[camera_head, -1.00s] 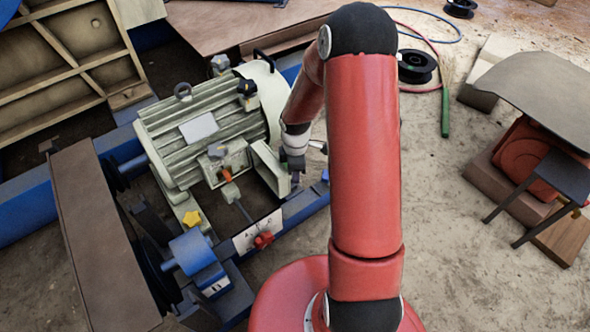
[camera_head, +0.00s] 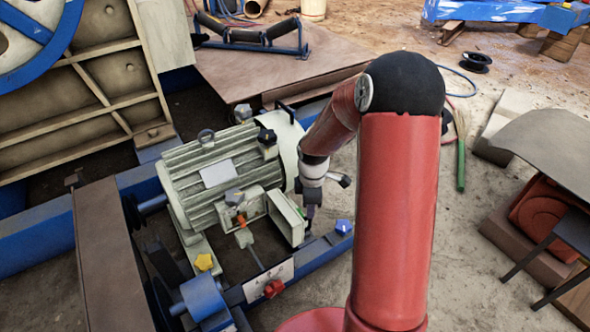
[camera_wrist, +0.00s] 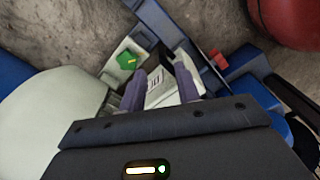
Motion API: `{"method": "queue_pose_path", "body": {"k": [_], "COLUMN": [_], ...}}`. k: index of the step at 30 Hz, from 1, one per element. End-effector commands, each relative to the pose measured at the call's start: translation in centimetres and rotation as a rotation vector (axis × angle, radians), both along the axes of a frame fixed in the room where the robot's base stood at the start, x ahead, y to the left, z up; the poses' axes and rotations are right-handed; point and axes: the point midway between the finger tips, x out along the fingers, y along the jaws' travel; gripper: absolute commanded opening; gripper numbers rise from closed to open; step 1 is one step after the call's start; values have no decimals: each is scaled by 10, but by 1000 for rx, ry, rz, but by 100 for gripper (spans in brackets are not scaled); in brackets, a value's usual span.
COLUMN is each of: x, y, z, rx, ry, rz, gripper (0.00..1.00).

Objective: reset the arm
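My red arm reaches down beside the grey-green electric motor (camera_head: 190,186). My gripper (camera_head: 309,216) points down next to the open pale box (camera_head: 288,217) on the motor's side; its fingertips are small and partly hidden in the head view. In the wrist view my gripper (camera_wrist: 160,68) shows two dark fingers standing apart with a gap between them. Nothing is held between them. A pale part with a printed label (camera_wrist: 156,80) shows beyond the gap. Whether the fingers touch anything cannot be told.
A blue frame (camera_head: 325,254) runs under the motor, with a yellow knob (camera_head: 204,262) and a red knob (camera_head: 273,288) near it. A brown beam (camera_head: 108,255) stands left. A metal sheet (camera_head: 555,135) covers a red machine at right. Bare ground lies between.

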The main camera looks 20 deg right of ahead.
Motion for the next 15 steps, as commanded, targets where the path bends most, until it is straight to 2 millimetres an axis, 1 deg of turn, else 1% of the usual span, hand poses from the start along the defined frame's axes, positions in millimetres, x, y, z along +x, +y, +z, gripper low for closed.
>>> {"method": "queue_pose_path", "body": {"k": [5, 8, 11, 12, 14, 15], "x": [0, -2, -10, -14, -25, -33], "y": [0, 1, 3, 5, 8, 10], "z": [2, 18, 53, 72, 103, 123], "rx": [-2, -15, -40, -50, -64, -67], "ry": [-1, -16, -48, -69, -103, -128], "rz": [-4, -36, -117, -166, -251, -313], "gripper": [33, 33, 33, 33, 33, 33]}}
